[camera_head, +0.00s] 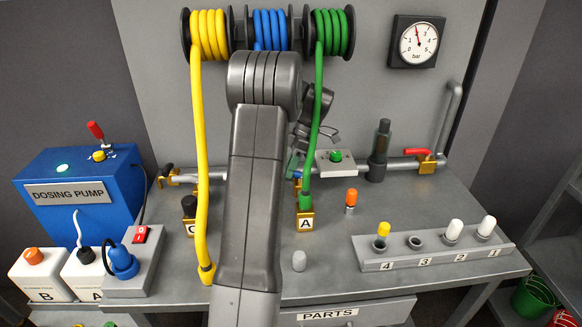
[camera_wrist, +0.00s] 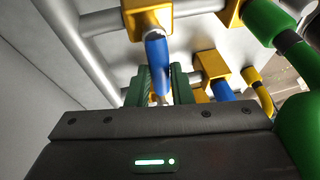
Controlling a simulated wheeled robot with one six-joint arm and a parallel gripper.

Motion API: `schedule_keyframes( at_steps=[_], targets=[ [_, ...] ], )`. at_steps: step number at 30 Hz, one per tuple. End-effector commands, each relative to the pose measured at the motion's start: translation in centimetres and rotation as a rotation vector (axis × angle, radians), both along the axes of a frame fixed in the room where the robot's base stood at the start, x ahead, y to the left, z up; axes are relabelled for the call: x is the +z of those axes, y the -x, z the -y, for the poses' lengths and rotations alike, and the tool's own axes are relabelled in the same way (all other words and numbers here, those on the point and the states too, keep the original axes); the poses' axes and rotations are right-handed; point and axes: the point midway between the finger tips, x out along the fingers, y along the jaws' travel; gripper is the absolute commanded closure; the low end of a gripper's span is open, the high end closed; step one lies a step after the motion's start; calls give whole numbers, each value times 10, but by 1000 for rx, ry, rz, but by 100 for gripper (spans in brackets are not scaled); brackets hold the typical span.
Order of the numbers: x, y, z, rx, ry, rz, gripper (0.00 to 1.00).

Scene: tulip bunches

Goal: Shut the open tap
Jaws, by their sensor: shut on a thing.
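In the wrist view a brass tap body (camera_wrist: 148,20) sits on a grey pipe, and its blue lever (camera_wrist: 157,52) points away from the pipe, roughly across it, toward my gripper. My gripper (camera_wrist: 160,92) has its green-padded fingers on both sides of the lever's end and is shut on it. In the head view my own arm hides most of this tap and the fingers. Another tap with a red lever (camera_head: 417,152) is at the right end of the pipe.
A second brass block (camera_wrist: 210,66) with a blue piece is close to the right of the fingers. A green hose (camera_head: 315,130) hangs beside my arm, and a yellow hose (camera_head: 200,150) hangs left of it. A push-button box (camera_head: 336,168) and dark cylinder (camera_head: 379,152) stand nearby.

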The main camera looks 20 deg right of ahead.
Motion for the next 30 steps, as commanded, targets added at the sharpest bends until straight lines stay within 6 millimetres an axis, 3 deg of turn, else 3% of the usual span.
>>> schedule_keyframes(
  at_steps=[1, 4, 17, 30],
  targets=[
    [0, 0, 0, 2, 0, 0, 78],
    [0, 0, 0, 2, 1, 1, 59],
    [9, -2, 5, 1, 3, 3, 59],
    [9, -18, 84, -1, 1, 0, 59]
  ],
)
